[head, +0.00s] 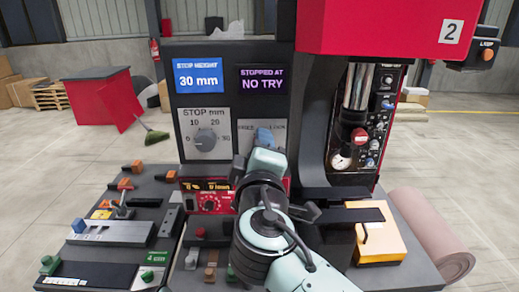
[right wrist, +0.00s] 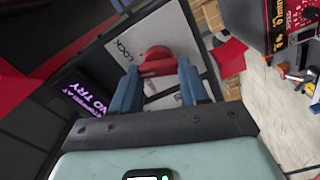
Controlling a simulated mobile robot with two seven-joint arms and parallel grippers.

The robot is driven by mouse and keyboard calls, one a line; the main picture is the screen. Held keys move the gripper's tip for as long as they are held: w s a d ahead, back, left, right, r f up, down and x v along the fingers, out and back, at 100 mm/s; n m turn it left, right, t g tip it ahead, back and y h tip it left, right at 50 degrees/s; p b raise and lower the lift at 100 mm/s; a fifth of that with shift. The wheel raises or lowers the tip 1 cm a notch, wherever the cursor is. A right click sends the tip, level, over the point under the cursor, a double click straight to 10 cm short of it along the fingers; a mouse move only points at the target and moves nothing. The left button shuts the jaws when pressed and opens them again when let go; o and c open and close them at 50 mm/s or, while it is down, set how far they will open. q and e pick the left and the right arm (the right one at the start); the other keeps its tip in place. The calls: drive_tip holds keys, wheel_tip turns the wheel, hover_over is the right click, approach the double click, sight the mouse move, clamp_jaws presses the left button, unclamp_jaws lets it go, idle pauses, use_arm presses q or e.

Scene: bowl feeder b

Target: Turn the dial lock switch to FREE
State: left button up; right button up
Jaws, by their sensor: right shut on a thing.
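The dial lock switch is a red knob (right wrist: 157,64) on a pale plate (right wrist: 116,46), seen in the right wrist view. The word LOCK is readable on the plate beside it. My right gripper (right wrist: 158,88) has its two blue fingers on either side of the knob and is shut on it. In the head view my right gripper (head: 264,138) covers the knob; only parts of the lettering show at both sides. I cannot tell exactly where the knob points. My left gripper is in neither view.
Left of the switch is a STOP mm dial (head: 205,139) under a blue 30 mm display (head: 198,76). A purple display (head: 263,80) above the switch reads STOPPED AT NO TRY. A red-faced control box (head: 208,203) sits below, close to my right arm.

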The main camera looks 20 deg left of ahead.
use_arm(q)
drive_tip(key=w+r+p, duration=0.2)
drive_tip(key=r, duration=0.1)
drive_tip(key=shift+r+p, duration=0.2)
drive_tip(key=shift+p, duration=0.15)
use_arm(e)
drive_tip(key=n, duration=1.3)
drive_tip(key=shift+f, duration=0.3)
drive_tip(key=o, duration=1.1)
drive_tip(key=shift+c, duration=0.2)
drive_tip(key=shift+s+d, duration=0.1)
